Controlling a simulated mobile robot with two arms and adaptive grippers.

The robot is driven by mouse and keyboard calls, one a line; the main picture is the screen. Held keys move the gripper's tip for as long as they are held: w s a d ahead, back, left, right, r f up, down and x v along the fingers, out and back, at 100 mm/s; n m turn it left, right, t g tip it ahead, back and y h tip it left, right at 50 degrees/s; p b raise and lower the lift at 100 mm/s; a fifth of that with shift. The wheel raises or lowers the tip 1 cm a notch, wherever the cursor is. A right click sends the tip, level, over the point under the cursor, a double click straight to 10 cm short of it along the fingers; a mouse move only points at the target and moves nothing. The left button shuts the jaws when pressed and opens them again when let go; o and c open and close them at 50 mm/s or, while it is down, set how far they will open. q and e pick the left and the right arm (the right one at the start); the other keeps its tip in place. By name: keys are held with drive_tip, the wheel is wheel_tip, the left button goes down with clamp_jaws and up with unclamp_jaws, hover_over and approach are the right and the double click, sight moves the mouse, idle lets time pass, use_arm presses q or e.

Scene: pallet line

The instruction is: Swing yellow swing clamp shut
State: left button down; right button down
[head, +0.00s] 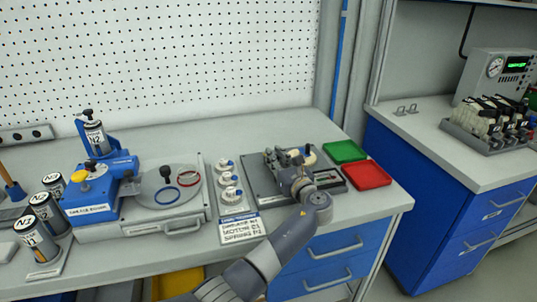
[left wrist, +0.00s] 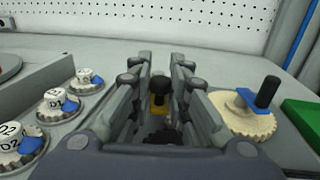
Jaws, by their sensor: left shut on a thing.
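The yellow swing clamp (left wrist: 160,99) shows as a small yellow piece with a dark top between the fingers in the left wrist view. My left gripper (left wrist: 160,72) is shut on it, with a finger at each side. In the head view my left gripper (head: 283,162) is over the dark fixture plate (head: 262,187), and its fingers and wrist hide the clamp there. How far the clamp is swung cannot be told. A cream toothed wheel (left wrist: 243,122) with a blue bar and black knob stands to the right of the fingers. My right gripper is not in view.
Several white-and-blue D2 and D1 pieces (left wrist: 55,100) stand left of the gripper. A green tray (head: 345,152) and a red tray (head: 367,174) lie to the right. A blue machine (head: 88,205) and labelled N-cans (head: 40,240) fill the left of the bench.

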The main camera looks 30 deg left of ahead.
use_arm(q)
drive_tip(key=shift+w+d+r, duration=0.2)
drive_tip(key=shift+w+d, duration=0.05)
drive_tip(key=shift+d, duration=0.1)
drive_tip(key=c, duration=1.9)
unclamp_jaws()
drive_tip(key=o, duration=0.4)
drive_tip(key=shift+w+d+f, duration=0.1)
drive_tip(key=shift+w+d, duration=0.05)
drive_tip(key=shift+a+f, duration=0.1)
drive_tip(key=shift+a, duration=0.1)
drive_tip(key=shift+s+d, duration=0.2)
drive_tip(key=shift+s, duration=0.15)
drive_tip(key=v, duration=1.1)
drive_tip(key=shift+d, duration=0.35)
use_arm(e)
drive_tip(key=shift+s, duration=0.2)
use_arm(q)
drive_tip(key=shift+c, duration=0.4)
